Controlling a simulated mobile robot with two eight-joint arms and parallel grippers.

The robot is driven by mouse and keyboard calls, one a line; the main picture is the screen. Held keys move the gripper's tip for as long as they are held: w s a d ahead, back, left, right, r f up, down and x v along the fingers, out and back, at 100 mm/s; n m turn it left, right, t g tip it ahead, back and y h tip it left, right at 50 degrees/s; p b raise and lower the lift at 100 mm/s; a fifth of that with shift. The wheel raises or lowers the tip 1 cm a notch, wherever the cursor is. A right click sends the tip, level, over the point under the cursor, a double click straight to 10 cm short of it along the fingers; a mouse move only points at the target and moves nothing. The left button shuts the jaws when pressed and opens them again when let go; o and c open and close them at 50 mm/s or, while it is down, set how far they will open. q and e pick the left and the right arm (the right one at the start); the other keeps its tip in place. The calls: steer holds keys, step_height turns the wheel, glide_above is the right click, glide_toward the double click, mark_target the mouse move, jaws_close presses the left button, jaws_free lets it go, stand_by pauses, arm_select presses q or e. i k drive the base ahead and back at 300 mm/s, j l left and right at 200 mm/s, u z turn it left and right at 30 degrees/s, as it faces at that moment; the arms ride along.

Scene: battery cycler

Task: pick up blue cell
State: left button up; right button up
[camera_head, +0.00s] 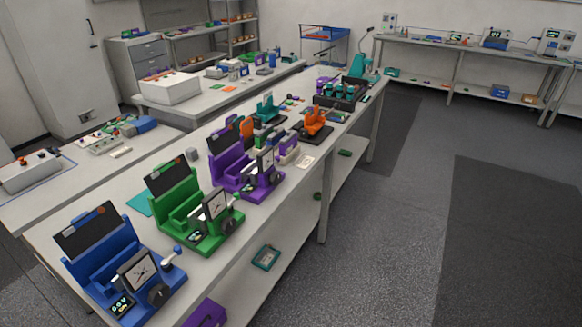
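No small piece on the benches shows clearly as the blue cell. A blue cycler machine (90,267) stands upright at the near left end of the long white table (255,218), with a dial, a small lit display and a lever on its front. A small blue upright object (272,61) stands on the bench behind, too small to identify. Neither of my grippers shows in the head view.
A green machine (179,214) and a purple machine (232,172) follow along the table. An orange device (313,122) and a dark rack (345,93) stand farther back. A teal tray (266,257) lies on the lower shelf. The grey floor (400,200) at right is clear.

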mark_target(275, 143)
steer(key=i+l, duration=0.15)
steer(key=i, duration=0.3)
steer(key=i+l, duration=0.15)
steer(key=i, duration=0.3)
